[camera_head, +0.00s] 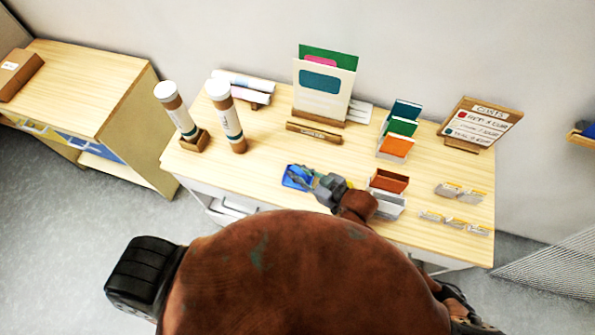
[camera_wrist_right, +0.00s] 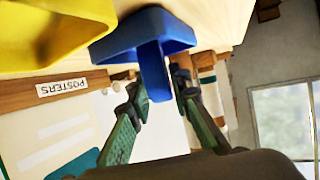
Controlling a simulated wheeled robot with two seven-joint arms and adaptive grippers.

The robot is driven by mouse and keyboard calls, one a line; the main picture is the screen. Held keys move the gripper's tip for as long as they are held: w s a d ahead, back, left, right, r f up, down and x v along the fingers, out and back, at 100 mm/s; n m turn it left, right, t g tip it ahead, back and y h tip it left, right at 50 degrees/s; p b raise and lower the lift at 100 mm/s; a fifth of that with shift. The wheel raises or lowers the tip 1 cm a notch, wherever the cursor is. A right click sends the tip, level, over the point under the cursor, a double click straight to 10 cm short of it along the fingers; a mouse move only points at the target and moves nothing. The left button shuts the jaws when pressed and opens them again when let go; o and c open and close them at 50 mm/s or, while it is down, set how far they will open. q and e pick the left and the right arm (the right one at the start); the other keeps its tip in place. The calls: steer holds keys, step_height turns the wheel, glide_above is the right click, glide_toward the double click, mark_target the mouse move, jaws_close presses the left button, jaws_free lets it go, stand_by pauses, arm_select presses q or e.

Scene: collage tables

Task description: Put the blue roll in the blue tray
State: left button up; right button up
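The blue tray (camera_head: 292,182) lies on the front half of the wooden table. It also shows at the top of the right wrist view (camera_wrist_right: 112,45), upside down. The blue roll (camera_wrist_right: 153,72) is a blue bar reaching from the tray toward the camera. My right gripper (camera_wrist_right: 162,88) has a finger on each side of the roll, close against it, and looks shut on it. In the head view my right gripper (camera_head: 318,184) is at the tray's right edge and hides part of it. Whether the roll touches the tray floor is unclear. My left gripper is not in view.
A yellow container (camera_wrist_right: 45,30) is beside the blue tray in the wrist view. Two upright tubes (camera_head: 228,118) stand at the table's left. A brown box (camera_head: 388,181) is close right of my gripper. A poster holder (camera_head: 320,85) stands behind.

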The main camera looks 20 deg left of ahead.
steer(key=o, duration=0.3)
steer(key=shift+r, duration=0.2)
steer(key=v, duration=1.2)
steer(key=shift+f, duration=0.15)
